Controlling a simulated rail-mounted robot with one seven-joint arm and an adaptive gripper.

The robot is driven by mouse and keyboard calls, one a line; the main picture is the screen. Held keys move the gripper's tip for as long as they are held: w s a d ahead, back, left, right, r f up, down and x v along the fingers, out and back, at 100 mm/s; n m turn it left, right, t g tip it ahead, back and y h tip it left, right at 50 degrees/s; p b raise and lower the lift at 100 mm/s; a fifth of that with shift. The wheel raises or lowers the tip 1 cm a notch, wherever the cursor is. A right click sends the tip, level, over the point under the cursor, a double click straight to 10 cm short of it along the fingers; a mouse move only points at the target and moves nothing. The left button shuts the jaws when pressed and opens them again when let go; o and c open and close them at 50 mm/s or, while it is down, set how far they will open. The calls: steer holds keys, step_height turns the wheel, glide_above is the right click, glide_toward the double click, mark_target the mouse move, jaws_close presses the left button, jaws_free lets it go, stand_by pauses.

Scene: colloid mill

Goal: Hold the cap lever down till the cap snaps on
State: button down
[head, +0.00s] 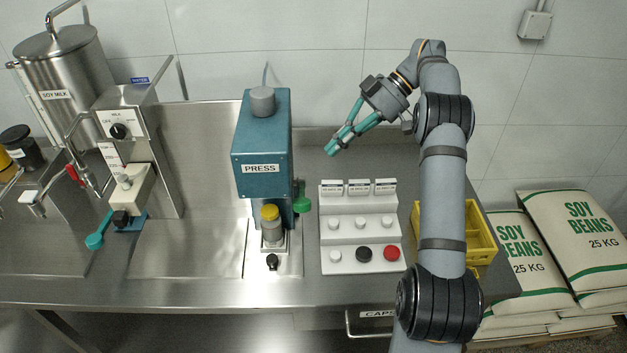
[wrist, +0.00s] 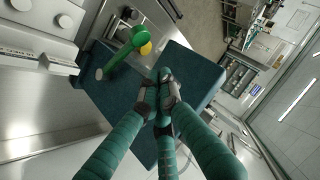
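The teal press (head: 262,150) stands on the steel counter, labelled PRESS. A green cap lever (head: 302,202) is on its right side; in the wrist view the lever (wrist: 122,56) runs from a grey pivot to a rounded green end. A bottle (head: 271,233) with a yellow cap (head: 270,212) stands upright under the press head. The yellow cap also shows beyond the lever in the wrist view (wrist: 146,49). Whether the cap is seated I cannot tell. My gripper (head: 335,148) is up and right of the press, apart from the lever, its teal fingers drawn together and empty.
A white stepped rack (head: 328,242) with white, black and red caps stands right of the press. A yellow crate (head: 482,238) is farther right, partly behind my arm. A soy milk tank (head: 70,80) and dispenser (head: 122,130) stand left. Air above the rack is free.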

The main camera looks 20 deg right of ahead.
stand_by(0.3)
steer(key=b, duration=0.2)
glide_above(307, 201)
steer(key=w, duration=0.2)
steer(key=f, duration=0.6)
steer(key=shift+s+d+f, duration=0.15)
steer(key=shift+s+d, duration=0.1)
steer(key=f, duration=0.2)
steer(key=s+f, duration=0.1)
steer(key=shift+a+p, duration=0.25)
steer(key=shift+p, duration=0.1)
steer(key=shift+s+f, duration=0.15)
steer(key=shift+f, duration=0.35)
